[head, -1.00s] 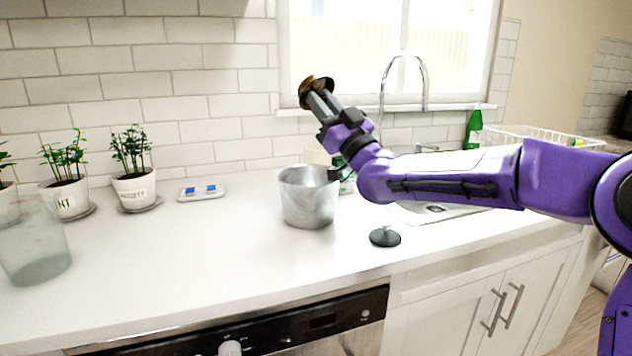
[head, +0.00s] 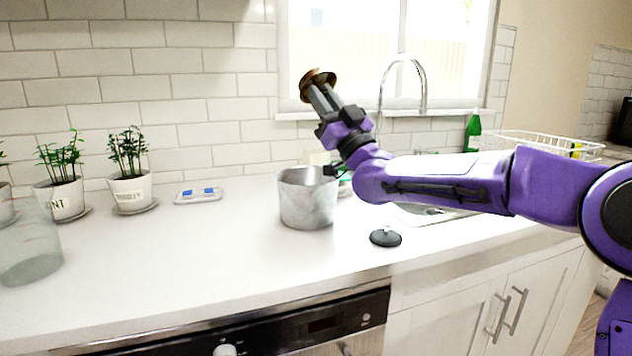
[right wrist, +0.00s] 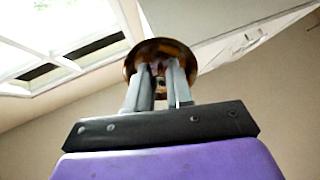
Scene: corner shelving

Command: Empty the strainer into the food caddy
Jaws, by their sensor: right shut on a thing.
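A small brass-coloured round strainer (head: 317,77) is held up in front of the tiled wall and window edge; it also shows in the right wrist view (right wrist: 135,62). My right gripper (head: 319,94) is shut on it, with its fingers pointing up and slightly left. What is inside the strainer cannot be made out. A grey metal bucket-like container, apparently the food caddy (head: 305,203), stands upright and open on the counter, below the strainer and apart from it. My right wrist passes close by its right rim. My left gripper is not in view.
A dark round lid-like piece with a knob (head: 385,239) lies on the counter right of the caddy. The sink and tap (head: 422,85) are behind my right arm. Potted plants (head: 131,190) and a clear jug (head: 30,250) stand left. The counter's middle-left is clear.

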